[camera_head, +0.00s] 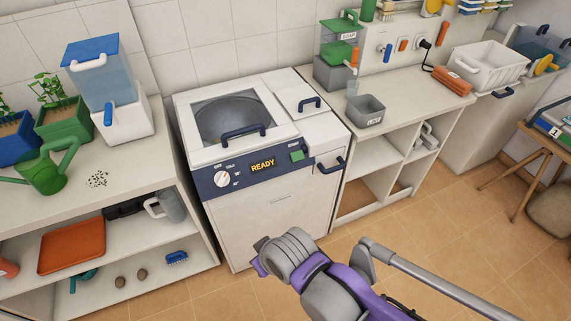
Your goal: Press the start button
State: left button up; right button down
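A white top-loading machine (265,225) stands in the middle against the tiled wall. Its dark blue front panel (228,183) carries a white dial (222,179), a lit display (262,166) reading READY and a green button (297,155) at the right with a small label above it. The lid with its dark window (228,115) and blue handle is closed. Neither gripper's fingertips can be made out, and nothing touches the panel. A purple and grey jointed shape (330,285) reaches up from the bottom edge, in front of the machine's lower right; I cannot tell whether it is mine.
A left shelf unit (25,208) holds a green watering can (48,176), planters and a blue-lidded container (98,75). A right counter (405,108) carries a soap dispenser (337,55), a grey bin (366,112) and a white basket (487,68). Tiled floor (430,235) is open at right.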

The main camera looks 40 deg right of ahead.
aim_at(299, 155)
jog(key=z, duration=1.25)
